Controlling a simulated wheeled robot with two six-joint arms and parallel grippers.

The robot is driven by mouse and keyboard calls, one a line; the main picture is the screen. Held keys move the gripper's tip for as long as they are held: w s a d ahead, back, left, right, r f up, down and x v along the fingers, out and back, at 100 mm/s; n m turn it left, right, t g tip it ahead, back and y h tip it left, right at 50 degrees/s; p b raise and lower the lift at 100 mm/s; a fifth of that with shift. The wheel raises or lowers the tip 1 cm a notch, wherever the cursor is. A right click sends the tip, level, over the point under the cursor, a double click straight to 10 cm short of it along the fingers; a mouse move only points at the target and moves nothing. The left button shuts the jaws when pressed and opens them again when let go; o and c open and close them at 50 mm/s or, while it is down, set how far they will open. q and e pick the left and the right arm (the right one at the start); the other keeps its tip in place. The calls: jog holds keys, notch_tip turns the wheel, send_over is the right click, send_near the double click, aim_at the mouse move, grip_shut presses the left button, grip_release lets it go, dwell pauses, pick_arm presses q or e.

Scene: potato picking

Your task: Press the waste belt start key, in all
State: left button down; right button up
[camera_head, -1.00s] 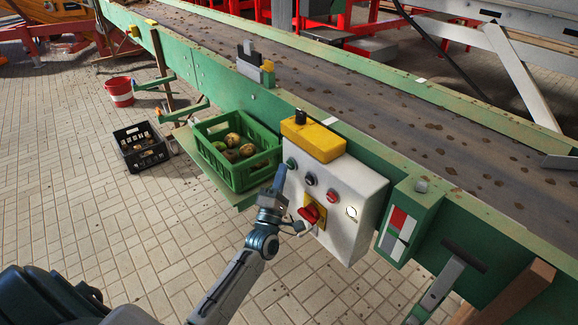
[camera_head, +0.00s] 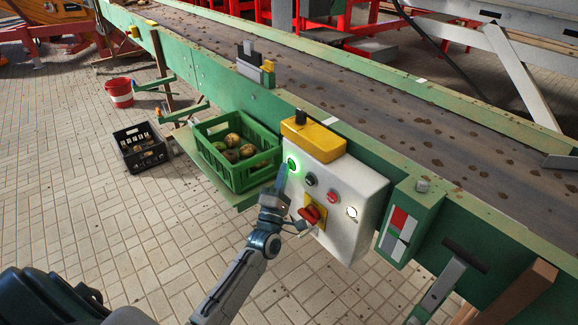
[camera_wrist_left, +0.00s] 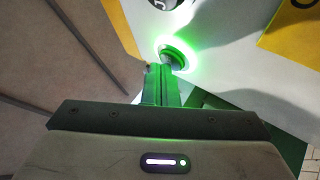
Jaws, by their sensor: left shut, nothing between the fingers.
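The control box (camera_head: 345,190) is white with a yellow top part and hangs on the green side of the conveyor. Its green key (camera_head: 292,165) at the upper left is lit, with a green glow around it. My left gripper (camera_head: 282,176) is shut and empty, with its tip at the lit key. In the left wrist view the tip of the gripper (camera_wrist_left: 163,72) meets the glowing green key (camera_wrist_left: 175,55), covering part of it. A black key (camera_head: 311,179), a red key (camera_head: 333,196) and a red rotary switch (camera_head: 309,213) are also on the box. My right gripper is not in view.
A green crate (camera_head: 238,180) with several potatoes stands left of the box. A black crate (camera_head: 140,146) and a red bucket (camera_head: 119,92) are on the tiled floor. A yellow housing (camera_head: 313,140) tops the box.

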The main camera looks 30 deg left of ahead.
pick_arm(q)
jog(key=shift+s+a, duration=0.3)
jog(key=shift+s, duration=0.45)
jog(key=s, duration=0.1)
jog(key=s+a+p, duration=0.1)
jog(key=s, duration=0.1)
jog(key=s+a+p, duration=0.1)
jog(key=shift+s, duration=0.3)
jog(key=shift+f, duration=0.1)
dwell(0.5)
